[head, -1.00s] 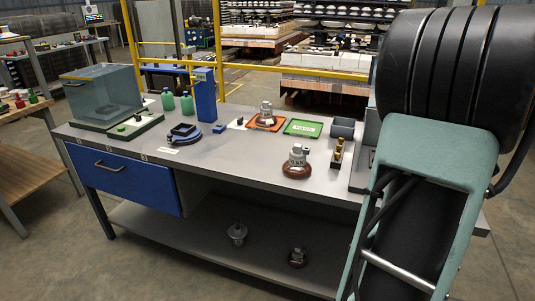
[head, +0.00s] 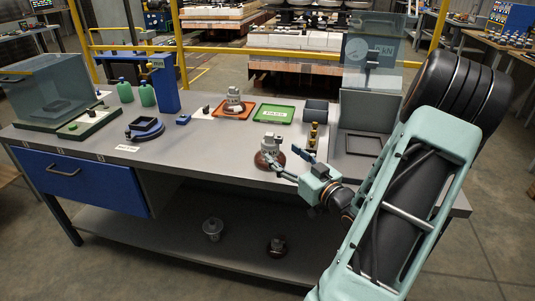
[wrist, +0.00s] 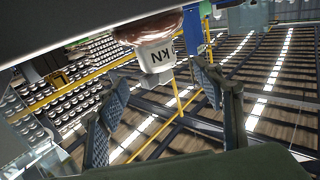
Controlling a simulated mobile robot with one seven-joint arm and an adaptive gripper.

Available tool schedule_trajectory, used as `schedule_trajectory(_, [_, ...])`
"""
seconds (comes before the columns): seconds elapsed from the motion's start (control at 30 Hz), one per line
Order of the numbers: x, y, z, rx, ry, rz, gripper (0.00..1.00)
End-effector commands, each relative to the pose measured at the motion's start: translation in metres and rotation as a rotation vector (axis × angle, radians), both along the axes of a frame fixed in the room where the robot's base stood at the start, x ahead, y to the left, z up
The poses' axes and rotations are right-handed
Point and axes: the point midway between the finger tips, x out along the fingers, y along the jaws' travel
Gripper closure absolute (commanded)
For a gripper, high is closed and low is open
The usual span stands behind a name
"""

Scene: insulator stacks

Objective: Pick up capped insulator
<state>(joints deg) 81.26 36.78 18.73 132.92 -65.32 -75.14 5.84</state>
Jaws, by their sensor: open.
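A capped insulator (head: 268,158), a brown disc with a grey metal cap on top, stands upright on the grey workbench (head: 225,163) near its front edge. My gripper (head: 288,162) is open and empty just right of it, its two fingers pointing toward the cap. In the wrist view the picture is upside down; the cap (wrist: 157,58) with "KN" lettering hangs from the brown disc at the top. It appears between the open fingers (wrist: 156,78), slightly beyond their tips. I see no clear contact with the cap.
A second capped insulator (head: 233,97) stands on an orange tray (head: 222,112). A green tray (head: 274,114), a dark bin (head: 315,110) and a grey stand (head: 365,115) are behind and right. Two more pieces (head: 213,229) (head: 277,246) lie on the lower shelf.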

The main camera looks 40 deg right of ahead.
Motion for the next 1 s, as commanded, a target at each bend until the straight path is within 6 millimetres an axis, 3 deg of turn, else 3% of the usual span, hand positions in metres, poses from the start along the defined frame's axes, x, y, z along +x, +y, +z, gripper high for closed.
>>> schedule_trajectory(0.6, [0.073, -0.005, -0.009, 0.0, 0.002, 0.001, 0.39])
schedule_trajectory(0.9, [0.079, -0.006, -0.008, 0.0, 0.004, -0.001, 0.39])
schedule_trajectory(1.0, [0.079, -0.006, -0.008, 0.0, 0.004, -0.001, 0.49])
